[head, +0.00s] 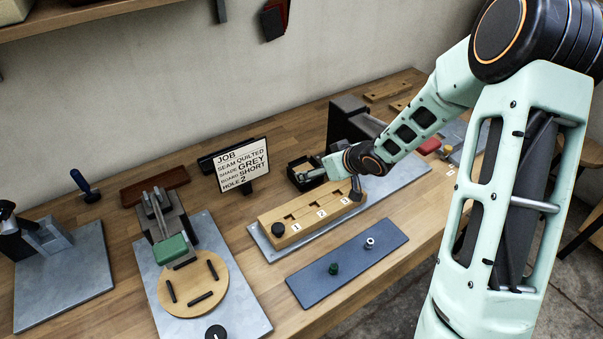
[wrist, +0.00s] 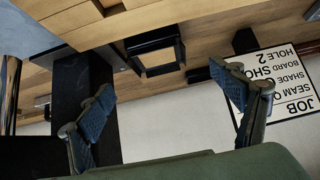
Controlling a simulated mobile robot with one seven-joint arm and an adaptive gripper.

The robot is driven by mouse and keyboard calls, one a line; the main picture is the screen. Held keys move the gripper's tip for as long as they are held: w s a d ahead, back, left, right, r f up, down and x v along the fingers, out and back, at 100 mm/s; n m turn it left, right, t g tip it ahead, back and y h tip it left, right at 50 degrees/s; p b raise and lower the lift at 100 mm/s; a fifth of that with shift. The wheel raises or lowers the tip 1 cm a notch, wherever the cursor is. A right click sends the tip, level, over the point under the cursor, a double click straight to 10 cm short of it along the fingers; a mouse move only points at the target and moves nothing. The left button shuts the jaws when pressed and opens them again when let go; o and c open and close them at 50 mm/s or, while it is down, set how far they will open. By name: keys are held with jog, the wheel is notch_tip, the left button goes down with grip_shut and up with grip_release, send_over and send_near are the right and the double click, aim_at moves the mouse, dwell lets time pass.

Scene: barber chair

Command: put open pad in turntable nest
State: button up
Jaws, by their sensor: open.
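A round wooden turntable (head: 207,275) with several short black bars on its top sits at the front left on a grey plate (head: 155,262). A green block (head: 170,250) is held at its back edge by a dark press-like fixture (head: 178,222). I cannot tell which thing is the open pad. My gripper (head: 310,176) is beside a small black open box (head: 293,172), behind the numbered wooden block. In the wrist view my gripper (wrist: 175,92) is open, nothing shows between its fingers, and the black box (wrist: 158,69) appears beyond them.
A wooden block (head: 310,208) marked 1, 2, 3 stands centrally. A blue-grey mat (head: 345,268) in front holds a green peg and a silver piece. A red piece (head: 428,146) lies right.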

aim_at(303, 163)
jog(key=x, duration=0.5)
jog(key=shift+b, duration=0.3)
jog(key=shift+d+f+x, duration=0.15)
jog(key=shift+x, duration=1.1)
jog(key=shift+d+f+x, duration=0.1)
jog(key=shift+d+x, duration=0.05)
jog(key=shift+x, duration=1.15)
jog(key=shift+s, duration=0.15)
jog(key=shift+c, duration=0.4)
jog(key=c, duration=1.3)
jog(key=shift+r, duration=0.1)
jog(key=shift+c, duration=0.9)
jog(key=shift+r, duration=0.1)
